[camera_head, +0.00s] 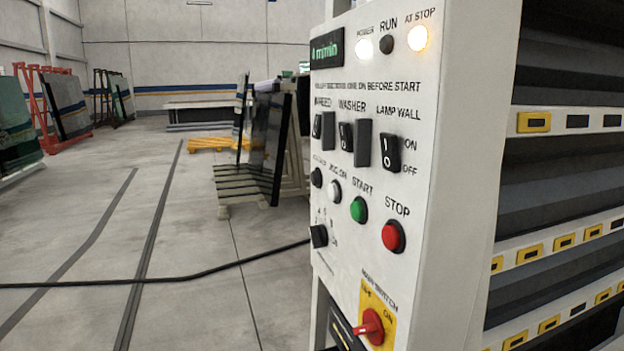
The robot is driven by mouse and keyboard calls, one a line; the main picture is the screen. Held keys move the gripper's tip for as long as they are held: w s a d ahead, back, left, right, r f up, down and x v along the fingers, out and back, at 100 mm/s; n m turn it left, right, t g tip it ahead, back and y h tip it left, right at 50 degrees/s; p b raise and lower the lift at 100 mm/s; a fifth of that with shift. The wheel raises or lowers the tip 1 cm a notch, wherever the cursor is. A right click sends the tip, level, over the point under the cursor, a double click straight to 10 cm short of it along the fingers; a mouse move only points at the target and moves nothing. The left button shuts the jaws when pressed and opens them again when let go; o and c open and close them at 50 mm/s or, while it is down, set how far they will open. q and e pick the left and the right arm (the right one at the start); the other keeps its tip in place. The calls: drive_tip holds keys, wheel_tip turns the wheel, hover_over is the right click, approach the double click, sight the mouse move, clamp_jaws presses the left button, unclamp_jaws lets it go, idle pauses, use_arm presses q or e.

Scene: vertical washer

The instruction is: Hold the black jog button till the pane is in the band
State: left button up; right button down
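The white control panel (345,250) of the washer stands close in front, at right of centre. A small round black button (316,177) sits at the left end of its button row; its label is too small to read surely. To its right are a white button (334,191), a green START button (358,210) and a red STOP button (393,236). The AT STOP lamp (416,39) and the leftmost lamp (364,49) glow; the RUN lamp (387,43) is dark. I cannot make out the band or a pane in it. Neither gripper shows.
A black selector (319,236) and a red main switch (370,327) sit lower on the panel. Rocker switches (391,152) are above. Glass racks (262,150) stand behind. A black cable (150,281) crosses the open floor.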

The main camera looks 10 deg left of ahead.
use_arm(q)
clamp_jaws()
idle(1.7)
